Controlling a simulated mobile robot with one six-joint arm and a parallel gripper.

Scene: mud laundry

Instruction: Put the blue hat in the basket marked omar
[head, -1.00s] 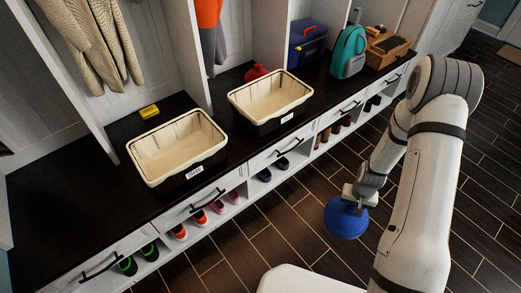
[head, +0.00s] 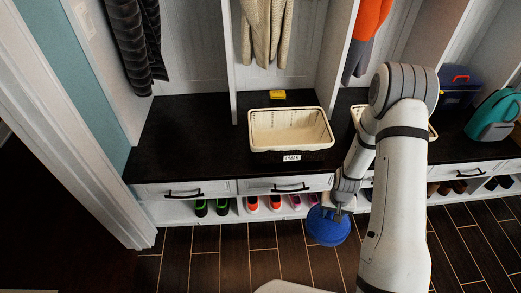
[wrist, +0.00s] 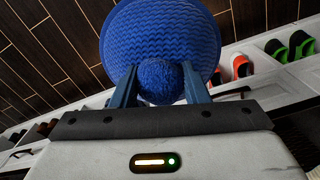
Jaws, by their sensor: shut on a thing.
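The blue hat (head: 328,226) is a knit hat with a round pompom, hanging from my gripper (head: 338,208) in front of the bench, above the floor. In the wrist view the hat (wrist: 162,38) fills the top middle, and my gripper (wrist: 158,88) is shut on its pompom. A cream-lined basket (head: 290,151) stands on the dark bench top, up and left of the gripper. Its front label (head: 291,158) seems to read OMAR, though it is small. It looks empty.
A second cream basket (head: 357,113) stands to the right, partly hidden by my arm. A yellow box (head: 277,95) lies behind the first basket. Drawers (head: 186,190) and shoes (head: 252,204) are below the bench top (head: 180,145). The bench's left part is clear.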

